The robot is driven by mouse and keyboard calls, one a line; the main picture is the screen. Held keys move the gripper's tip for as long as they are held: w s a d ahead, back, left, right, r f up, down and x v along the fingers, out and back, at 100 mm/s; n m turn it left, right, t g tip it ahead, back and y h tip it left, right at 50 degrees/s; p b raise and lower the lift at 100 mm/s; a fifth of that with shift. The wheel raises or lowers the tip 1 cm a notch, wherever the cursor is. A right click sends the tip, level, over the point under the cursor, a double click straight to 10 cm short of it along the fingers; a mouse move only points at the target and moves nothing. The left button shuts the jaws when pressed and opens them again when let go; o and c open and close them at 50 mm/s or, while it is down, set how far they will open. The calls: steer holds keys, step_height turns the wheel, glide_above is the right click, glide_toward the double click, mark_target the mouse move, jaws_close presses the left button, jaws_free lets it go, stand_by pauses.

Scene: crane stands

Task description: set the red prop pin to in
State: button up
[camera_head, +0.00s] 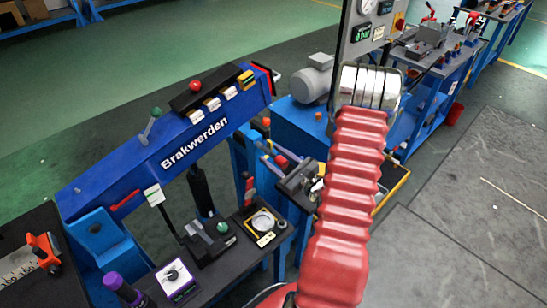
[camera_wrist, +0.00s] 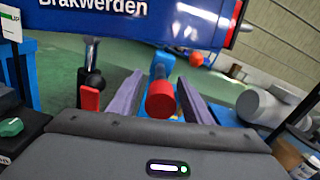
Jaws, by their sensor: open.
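The red prop pin (camera_wrist: 161,100) shows in the wrist view as a round red knob end on, with a blue part behind it. In the head view a small red knob (camera_head: 281,160) sits between my fingers, beside the blue crane stand. My gripper (camera_wrist: 160,78) is open, with one purple-grey finger on each side of the red knob and gaps visible on both sides. My gripper also shows in the head view (camera_head: 266,152), partly hidden by my own arm. How far the pin is pushed in cannot be told.
The blue boom marked "Brakwerden" (camera_head: 196,146) runs above and left of my gripper. A red-handled lever (camera_wrist: 89,97) stands close on the left. A grey motor (camera_head: 312,82) is behind.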

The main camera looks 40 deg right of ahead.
steer(key=shift+c, duration=0.7)
jaws_close()
